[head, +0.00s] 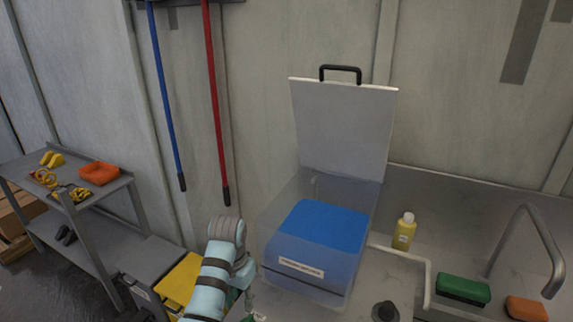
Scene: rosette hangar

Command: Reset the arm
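My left arm comes in at the bottom, light blue with grey joints, in front of the counter's left end. My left gripper (247,299) shows only as a small part beside the arm at the bottom edge. Its fingers are too small and covered to tell whether they are open or shut. It is near the lower left corner of a clear bin (266,245) holding a blue block-like content (325,222). My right gripper is not in view.
The bin's lid (343,130) stands open. A yellow bottle (404,233), a green sponge (463,289), an orange sponge (526,309) and a curved faucet (545,245) are at right. A shelf cart (88,222) stands left, with an orange item (99,173). Two poles hang on the wall.

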